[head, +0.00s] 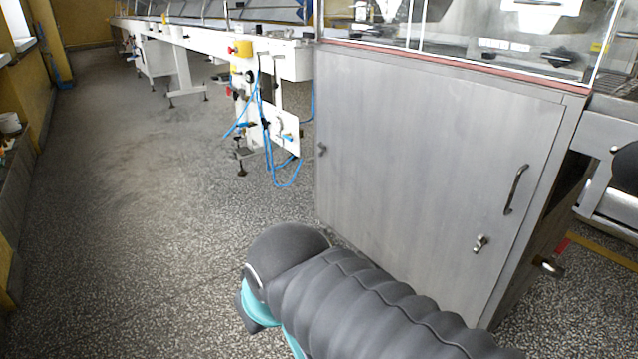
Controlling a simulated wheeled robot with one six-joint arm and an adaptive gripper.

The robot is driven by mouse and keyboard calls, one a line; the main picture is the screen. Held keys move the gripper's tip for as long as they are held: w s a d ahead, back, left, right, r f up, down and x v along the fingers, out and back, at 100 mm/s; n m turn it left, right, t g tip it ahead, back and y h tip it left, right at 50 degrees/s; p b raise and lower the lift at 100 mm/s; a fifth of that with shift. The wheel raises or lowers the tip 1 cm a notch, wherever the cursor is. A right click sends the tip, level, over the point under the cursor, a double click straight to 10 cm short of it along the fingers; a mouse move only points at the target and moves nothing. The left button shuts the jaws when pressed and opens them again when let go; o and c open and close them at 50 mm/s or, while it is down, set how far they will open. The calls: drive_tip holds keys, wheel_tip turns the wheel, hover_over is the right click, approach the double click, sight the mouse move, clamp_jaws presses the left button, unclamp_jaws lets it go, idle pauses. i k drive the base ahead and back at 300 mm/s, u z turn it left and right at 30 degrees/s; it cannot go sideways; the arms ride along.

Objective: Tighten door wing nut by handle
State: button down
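A steel cabinet door (415,150) fills the right half of the head view and looks shut. A curved bar handle (516,189) is near its right edge. A small metal wing nut (480,243) sits on the door below and left of the handle. Its exact turn is too small to tell. My arm, in a grey ribbed cover with teal parts, crosses the bottom of the view in front of the cabinet. My gripper does not show, and nothing visible touches the handle or the wing nut.
A small fitting (321,148) is on the door's left edge. A metal knob (548,266) sticks out at the cabinet's lower right. A clear guard (470,30) stands on top. A white conveyor frame (285,62) with blue hoses stands behind left. The speckled floor (140,210) at left is clear.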

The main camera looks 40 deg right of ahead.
sight(481, 241)
drive_tip(key=z, duration=2.75)
drive_tip(key=k, duration=1.1)
drive_tip(key=u, duration=0.35)
